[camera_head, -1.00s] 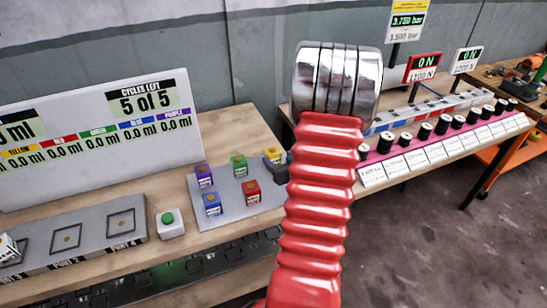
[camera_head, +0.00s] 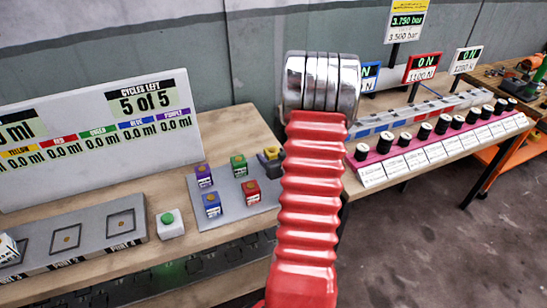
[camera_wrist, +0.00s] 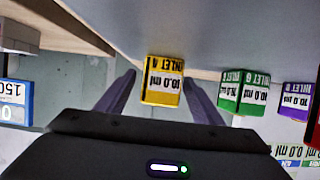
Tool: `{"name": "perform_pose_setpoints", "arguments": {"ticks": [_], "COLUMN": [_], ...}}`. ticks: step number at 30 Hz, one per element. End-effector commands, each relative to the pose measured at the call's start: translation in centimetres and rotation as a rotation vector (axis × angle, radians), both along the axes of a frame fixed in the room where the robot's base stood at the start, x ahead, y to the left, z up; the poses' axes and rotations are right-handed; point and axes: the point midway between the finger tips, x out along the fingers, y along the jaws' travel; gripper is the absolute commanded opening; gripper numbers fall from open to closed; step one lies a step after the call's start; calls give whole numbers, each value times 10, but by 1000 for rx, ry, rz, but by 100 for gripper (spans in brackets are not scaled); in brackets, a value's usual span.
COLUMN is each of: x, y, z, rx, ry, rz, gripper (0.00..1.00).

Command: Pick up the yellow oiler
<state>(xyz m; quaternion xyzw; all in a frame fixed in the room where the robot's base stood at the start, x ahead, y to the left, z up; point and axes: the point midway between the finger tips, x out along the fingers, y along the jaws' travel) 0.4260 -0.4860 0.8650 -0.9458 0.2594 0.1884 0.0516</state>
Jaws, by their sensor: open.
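The yellow oiler (camera_wrist: 162,80) is a small block with a white "10.0 ml" label and "INLET" lettering. It shows upside down in the wrist view, between the two dark fingers of my open gripper (camera_wrist: 160,78). I see gaps on both sides at the fingers' lower parts; contact at the tips is unclear. In the head view, a bit of the yellow oiler (camera_head: 271,153) shows at the grey plate's right back corner, partly covered by dark gripper parts. My red arm hides most of the gripper there.
Green (camera_head: 239,165), purple (camera_head: 203,176), blue (camera_head: 212,205) and red (camera_head: 251,192) oilers stand on the grey plate (camera_head: 232,208). A green-button box (camera_head: 170,224) and the port panel (camera_head: 92,236) lie left. Black spools (camera_head: 424,131) line the right bench.

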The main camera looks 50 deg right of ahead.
Motion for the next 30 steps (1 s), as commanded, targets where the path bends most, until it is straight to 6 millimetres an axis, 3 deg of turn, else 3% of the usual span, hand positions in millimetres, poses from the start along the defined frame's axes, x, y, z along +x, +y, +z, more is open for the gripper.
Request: {"name": "perform_pose_setpoints", "arguments": {"ticks": [9, 30], "x": [0, 0], "y": [0, 0], "z": [0, 0], "rx": [0, -1], "ry": [0, -1], "rz": [0, 0], "gripper": [61, 14]}}
